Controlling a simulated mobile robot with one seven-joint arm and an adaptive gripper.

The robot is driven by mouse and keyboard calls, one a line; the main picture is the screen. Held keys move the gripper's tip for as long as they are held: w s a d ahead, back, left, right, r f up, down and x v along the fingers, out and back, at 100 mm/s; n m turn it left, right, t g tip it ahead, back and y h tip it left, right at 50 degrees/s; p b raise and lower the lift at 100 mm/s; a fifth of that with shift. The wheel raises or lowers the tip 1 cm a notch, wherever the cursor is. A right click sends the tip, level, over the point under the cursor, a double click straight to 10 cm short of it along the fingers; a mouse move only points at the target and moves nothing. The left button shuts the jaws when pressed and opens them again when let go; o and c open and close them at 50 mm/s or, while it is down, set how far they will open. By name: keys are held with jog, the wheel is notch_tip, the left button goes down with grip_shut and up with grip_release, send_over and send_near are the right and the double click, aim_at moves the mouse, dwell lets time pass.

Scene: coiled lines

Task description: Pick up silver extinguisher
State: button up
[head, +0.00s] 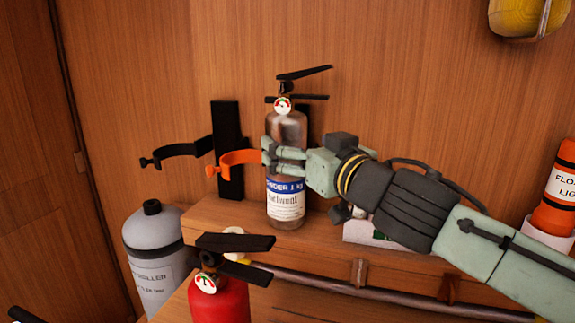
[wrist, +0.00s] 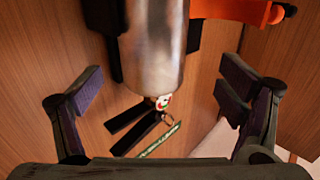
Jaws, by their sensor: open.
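The silver extinguisher (head: 287,128) stands upright on a wooden ledge against the wall, with a black handle, a round gauge and a blue-and-white label. My gripper (head: 268,153) is at the upper half of its body in the head view, its fingers hiding part of it. In the wrist view the extinguisher (wrist: 155,45) appears inverted, its silver body coming in from the top between the spread fingers. My gripper (wrist: 160,82) is open there, with a gap visible on both sides of the body.
An orange clamp (head: 238,158) sits just left of the extinguisher, beside a black bracket (head: 227,140) with a black clamp arm (head: 180,150). A red extinguisher (head: 220,300) stands in front, a grey cylinder (head: 157,255) at left. An orange canister (head: 557,200) is at far right.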

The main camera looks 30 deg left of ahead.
aim_at(297, 136)
jog(key=p+x, duration=0.1)
jog(key=x, duration=0.4)
jog(key=shift+w+r+p, duration=0.15)
jog(key=shift+w+p, duration=0.2)
jog(key=shift+w, duration=0.2)
jog(key=shift+c, duration=0.5)
jog(key=c, duration=1.8)
jog(key=shift+r, duration=0.15)
jog(key=shift+c, duration=0.7)
jog(key=shift+r, duration=0.1)
